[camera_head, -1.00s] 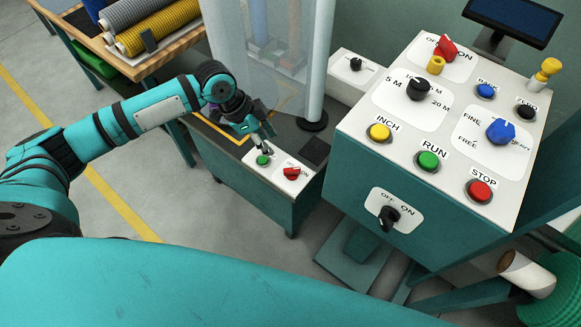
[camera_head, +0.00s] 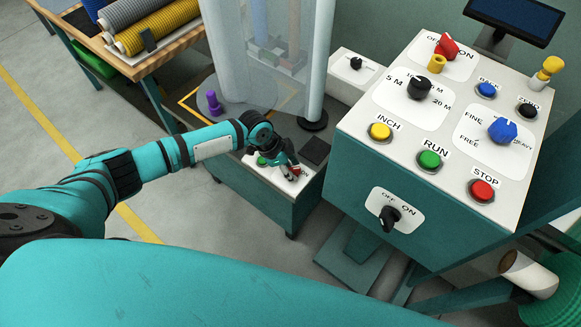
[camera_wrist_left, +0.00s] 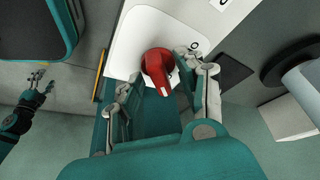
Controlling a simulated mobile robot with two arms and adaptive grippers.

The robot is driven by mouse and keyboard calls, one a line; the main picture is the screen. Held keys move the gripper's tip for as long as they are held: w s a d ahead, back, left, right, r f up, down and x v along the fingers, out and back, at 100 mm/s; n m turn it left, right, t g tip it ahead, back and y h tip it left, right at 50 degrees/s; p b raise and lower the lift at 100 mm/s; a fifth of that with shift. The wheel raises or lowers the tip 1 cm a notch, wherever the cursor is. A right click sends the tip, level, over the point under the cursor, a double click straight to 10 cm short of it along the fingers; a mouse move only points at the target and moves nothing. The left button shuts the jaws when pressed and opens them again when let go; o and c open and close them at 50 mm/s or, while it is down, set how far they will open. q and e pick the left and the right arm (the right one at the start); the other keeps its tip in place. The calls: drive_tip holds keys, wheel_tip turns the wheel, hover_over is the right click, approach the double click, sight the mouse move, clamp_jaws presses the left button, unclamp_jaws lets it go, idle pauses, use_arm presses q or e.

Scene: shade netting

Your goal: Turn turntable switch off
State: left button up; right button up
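The turntable switch, a red rotary knob (camera_wrist_left: 158,66) on a white label plate, is on the low teal box (camera_head: 262,200) with a white top. In the left wrist view it sits between the two fingers of my left gripper (camera_wrist_left: 160,84), its white-marked pointer toward the bottom of the picture. The fingers are open around the knob; firm contact cannot be made out. In the head view my left gripper (camera_head: 289,171) is down over the switch and hides most of it and its label. My right gripper (camera_wrist_left: 40,82) shows small at the left of the wrist view, its fingertips apart.
A green button (camera_head: 262,161) is beside the switch. The large control panel (camera_head: 350,115) with several knobs and buttons stands to the right. A clear film column (camera_head: 270,70) rises behind the switch. A purple object (camera_head: 213,103) stands near a yellow-edged plate.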

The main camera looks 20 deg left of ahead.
use_arm(q)
clamp_jaws()
drive_tip(key=shift+s, duration=0.1)
idle(0.4)
drive_tip(key=shift+s+d, duration=0.1)
